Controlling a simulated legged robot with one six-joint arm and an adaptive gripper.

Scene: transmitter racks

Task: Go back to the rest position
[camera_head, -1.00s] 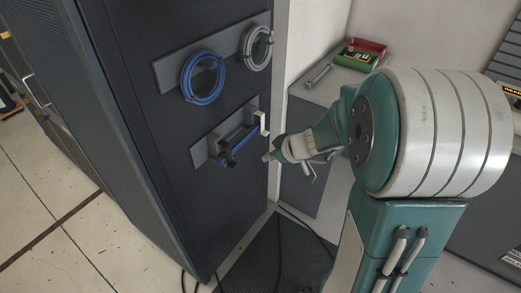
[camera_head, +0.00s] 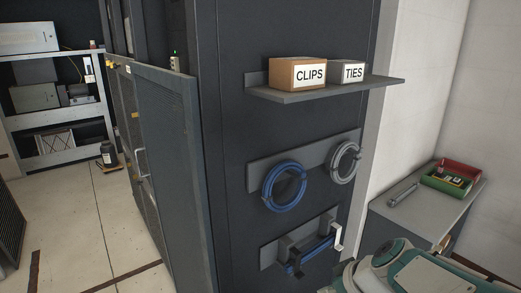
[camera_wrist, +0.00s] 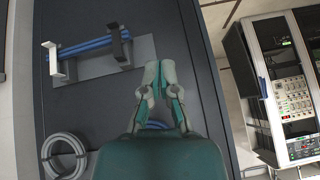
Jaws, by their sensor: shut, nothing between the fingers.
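My gripper (camera_wrist: 161,72) shows in the wrist view with its two fingers together and nothing between them. It is in front of the dark rack panel (camera_wrist: 190,25), to the right of the bracket holding a blue cable bundle (camera_wrist: 92,45). I cannot tell its distance from the panel. In the head view only part of my arm shows at the lower right; my gripper is not visible there. The blue bundle (camera_head: 314,250) lies in its bracket on the rack side, below the coiled cables.
A blue coil (camera_head: 284,187) and a grey coil (camera_head: 345,162) hang on the rack. Above, a shelf (camera_head: 330,91) holds CLIPS (camera_head: 308,75) and TIES (camera_head: 353,73) boxes. A side table (camera_head: 415,221) carries a red and green tray (camera_head: 450,178). Open floor (camera_head: 95,225) lies left.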

